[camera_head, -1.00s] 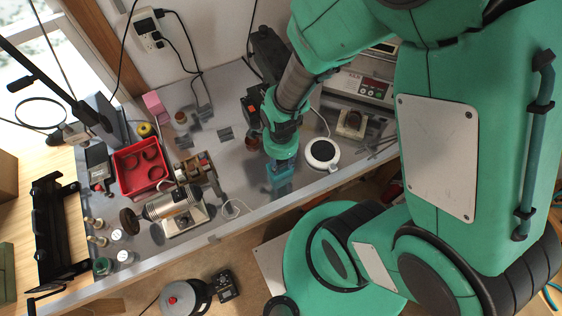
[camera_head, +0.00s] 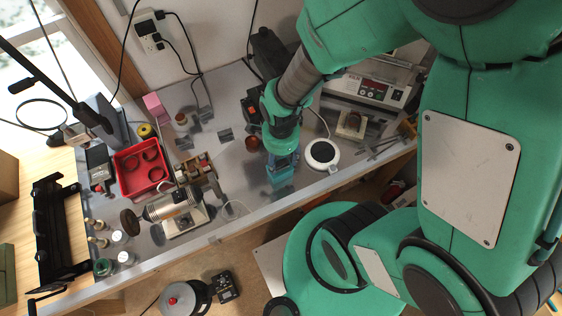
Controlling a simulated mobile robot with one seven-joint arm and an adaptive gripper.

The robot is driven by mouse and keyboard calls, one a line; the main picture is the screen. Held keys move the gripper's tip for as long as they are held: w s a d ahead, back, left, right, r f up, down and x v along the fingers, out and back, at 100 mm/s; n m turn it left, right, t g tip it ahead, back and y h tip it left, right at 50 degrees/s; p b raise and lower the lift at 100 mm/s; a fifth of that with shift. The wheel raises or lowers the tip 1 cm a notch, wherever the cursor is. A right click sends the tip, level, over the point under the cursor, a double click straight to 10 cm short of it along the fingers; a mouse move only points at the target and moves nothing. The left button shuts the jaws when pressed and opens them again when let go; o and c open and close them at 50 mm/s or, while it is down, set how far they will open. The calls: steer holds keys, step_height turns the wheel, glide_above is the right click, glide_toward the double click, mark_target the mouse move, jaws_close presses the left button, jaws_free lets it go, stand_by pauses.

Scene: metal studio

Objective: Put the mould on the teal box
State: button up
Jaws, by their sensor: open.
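No thing is clearly the mould. A pink block (camera_head: 154,106) stands at the back left. A small brown cup (camera_head: 252,143) stands just left of my gripper. A pale square block with a dark round top (camera_head: 351,125) stands to the right.
A red tray (camera_head: 128,183) with dark rings lies at the left, beside a small motor machine (camera_head: 172,205). A white round device (camera_head: 322,154) is close to the right of my gripper. A grey instrument (camera_head: 364,88) stands behind. Bare metal lies left of my gripper.

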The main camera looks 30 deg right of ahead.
step_height(320, 180, up, 9)
steer(key=shift+f+p, duration=0.15)
steer(key=shift+p, duration=0.15)
stand_by(0.6)
step_height(320, 180, up, 16)
steer(key=n+t, duration=0.3)
steer(key=n, duration=0.6)
glide_above(281, 165)
steer(key=s+d+r+n+t, duration=0.1)
steer(key=s+r+n, duration=0.3)
steer(key=r+n, duration=0.5)
step_height(281, 165, up, 4)
steer(key=shift+d+f+t, duration=0.15)
steer(key=shift+d+t, duration=0.1)
steer(key=shift+t, duration=0.55)
step_height(281, 165, down, 11)
steer(key=b, duration=1.1)
